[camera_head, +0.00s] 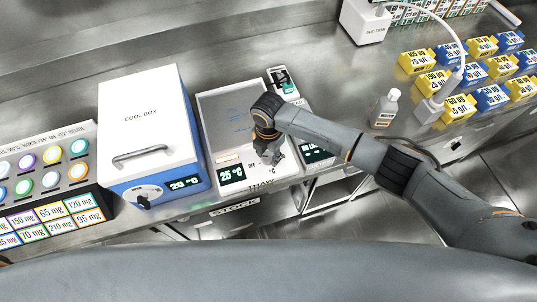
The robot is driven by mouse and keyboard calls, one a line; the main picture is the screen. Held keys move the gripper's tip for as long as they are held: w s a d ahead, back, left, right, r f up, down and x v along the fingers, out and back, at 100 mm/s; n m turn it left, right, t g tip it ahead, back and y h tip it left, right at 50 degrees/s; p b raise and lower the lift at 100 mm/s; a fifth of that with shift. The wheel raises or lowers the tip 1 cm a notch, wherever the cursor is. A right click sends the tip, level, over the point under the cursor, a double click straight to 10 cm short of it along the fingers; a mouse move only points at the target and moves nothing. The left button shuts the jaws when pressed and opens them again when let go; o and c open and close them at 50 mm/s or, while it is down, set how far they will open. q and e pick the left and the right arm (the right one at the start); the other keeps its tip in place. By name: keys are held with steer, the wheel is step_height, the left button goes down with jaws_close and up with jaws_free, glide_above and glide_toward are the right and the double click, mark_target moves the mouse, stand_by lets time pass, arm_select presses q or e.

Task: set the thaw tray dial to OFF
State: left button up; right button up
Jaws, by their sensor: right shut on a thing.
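The thaw tray (207,111) stands on the steel counter in the middle, a white unit with a grey recessed plate. Its front panel has a display (232,174) reading 25 °C, the THAW label and a small mark that looks like OFF. My right gripper (276,161) points down at the right part of this panel and is shut at the dial's place. The dial itself is hidden by the fingers, so its setting cannot be read. My left gripper is not in view.
The white and blue cool box (142,112) stands close on the left, its display reading 20 °C. Another small unit with a display (316,155) is close on the right. A bottle (384,109) and yellow and blue boxes (417,61) stand further right.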

mark_target(268, 156)
steer(key=shift+n+b, duration=0.5)
steer(key=shift+n, duration=1.7)
steer(key=shift+w, duration=0.1)
steer(key=o, duration=1.2)
step_height(268, 156, up, 12)
steer(key=shift+r, duration=0.1)
